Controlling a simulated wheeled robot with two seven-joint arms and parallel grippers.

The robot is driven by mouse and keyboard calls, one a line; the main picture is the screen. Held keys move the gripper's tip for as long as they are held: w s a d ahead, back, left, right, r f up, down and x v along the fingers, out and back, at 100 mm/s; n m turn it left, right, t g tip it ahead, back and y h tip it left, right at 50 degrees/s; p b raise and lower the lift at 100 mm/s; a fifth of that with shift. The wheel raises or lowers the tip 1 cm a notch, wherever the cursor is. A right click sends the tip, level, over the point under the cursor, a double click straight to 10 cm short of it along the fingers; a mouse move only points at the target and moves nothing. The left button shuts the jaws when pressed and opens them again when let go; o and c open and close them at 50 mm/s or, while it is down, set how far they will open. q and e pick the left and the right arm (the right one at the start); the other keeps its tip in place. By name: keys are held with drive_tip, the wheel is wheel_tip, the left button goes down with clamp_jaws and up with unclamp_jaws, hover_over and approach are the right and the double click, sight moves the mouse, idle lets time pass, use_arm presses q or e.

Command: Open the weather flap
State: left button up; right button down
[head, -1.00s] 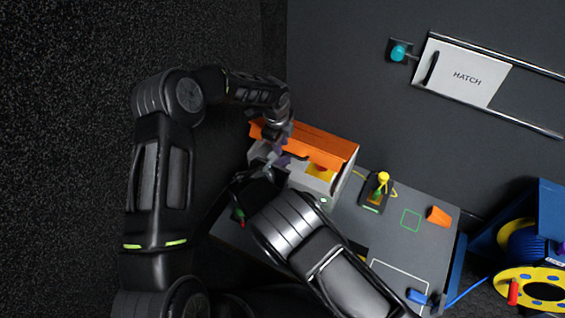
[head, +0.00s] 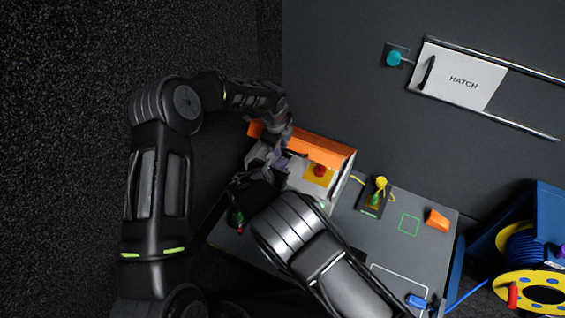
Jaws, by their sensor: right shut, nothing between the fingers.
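The weather flap (head: 322,151) is orange and stands along the back upper edge of a light grey box (head: 338,189). The box's front shows a yellow panel with a red button (head: 320,171), both uncovered. My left gripper (head: 281,157) points down at the left end of the flap and overlaps it in the picture; its fingertips are hard to make out, and I cannot tell whether it touches the flap. My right gripper (head: 262,174) is shut and empty at the box's left side, close to the left one. The two grippers hide the box's left part.
A yellow-topped plug on a dark plate (head: 375,194), an orange block (head: 437,220) and a blue piece (head: 418,301) are on the grey bench (head: 345,229). A blue cable reel (head: 530,245) stands at the right. A white hatch (head: 462,76) is on the wall.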

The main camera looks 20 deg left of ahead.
use_arm(q)
wheel_tip(320, 180, up, 12)
drive_tip(key=s, duration=0.2)
drive_tip(key=shift+s+a+f, duration=0.15)
drive_tip(key=shift+a, duration=0.05)
idle(0.3)
